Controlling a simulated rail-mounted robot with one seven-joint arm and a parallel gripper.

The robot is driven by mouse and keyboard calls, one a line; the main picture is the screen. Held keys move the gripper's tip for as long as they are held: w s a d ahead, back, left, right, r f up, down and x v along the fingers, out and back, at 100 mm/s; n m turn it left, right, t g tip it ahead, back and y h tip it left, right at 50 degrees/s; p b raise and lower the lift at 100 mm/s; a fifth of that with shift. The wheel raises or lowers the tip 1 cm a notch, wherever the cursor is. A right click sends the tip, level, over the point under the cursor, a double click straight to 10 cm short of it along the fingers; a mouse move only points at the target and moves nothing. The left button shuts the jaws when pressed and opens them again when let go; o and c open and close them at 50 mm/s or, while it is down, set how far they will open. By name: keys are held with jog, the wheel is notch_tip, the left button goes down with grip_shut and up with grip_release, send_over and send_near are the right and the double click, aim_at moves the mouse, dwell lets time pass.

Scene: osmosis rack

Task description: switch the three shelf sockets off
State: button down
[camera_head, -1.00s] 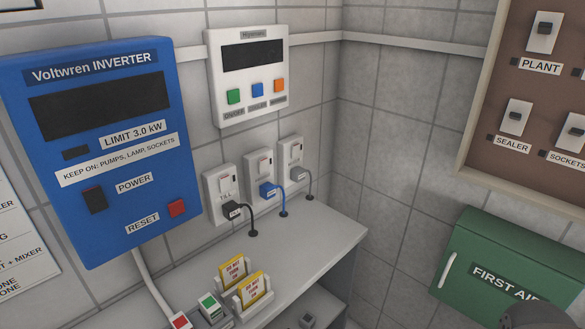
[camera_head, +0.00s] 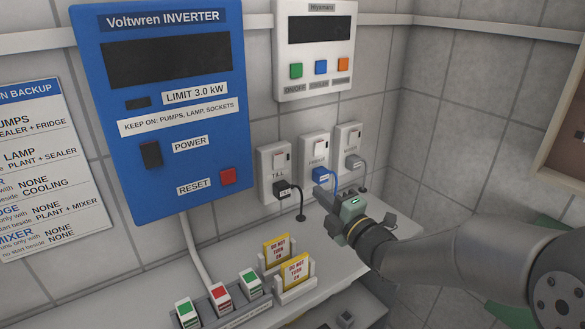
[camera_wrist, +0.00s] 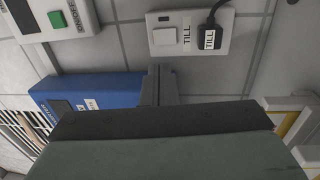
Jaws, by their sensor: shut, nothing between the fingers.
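Three white wall sockets stand in a row: till (camera_head: 268,186), fridge (camera_head: 307,168) and mixer (camera_head: 343,150). Each has a small white rocker switch and a plugged-in lead: black on till, blue on fridge, grey on mixer. I cannot tell which way the rockers are set. My gripper (camera_head: 322,197) is shut and empty, above the shelf, in front of and below the fridge socket in the head view. In the wrist view its closed fingers (camera_wrist: 158,84) show below the till socket (camera_wrist: 162,18), whose rocker and plug are visible; the picture is turned sideways.
Two yellow "do not turn on" cards (camera_head: 296,272) and several coloured switch blocks (camera_head: 221,298) stand on the shelf (camera_head: 310,232). A notice (camera_head: 40,165) is at left.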

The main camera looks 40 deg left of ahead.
jog(key=shift+a+r, duration=0.1)
jog(key=p, duration=0.4)
send_near(281, 158)
jog(key=x, duration=0.5)
jog(key=shift+a+r, duration=0.1)
jog(key=shift+r, duration=0.1)
jog(key=shift+x, duration=0.8)
jog(key=shift+w+f, duration=0.1)
jog(key=shift+f, duration=0.05)
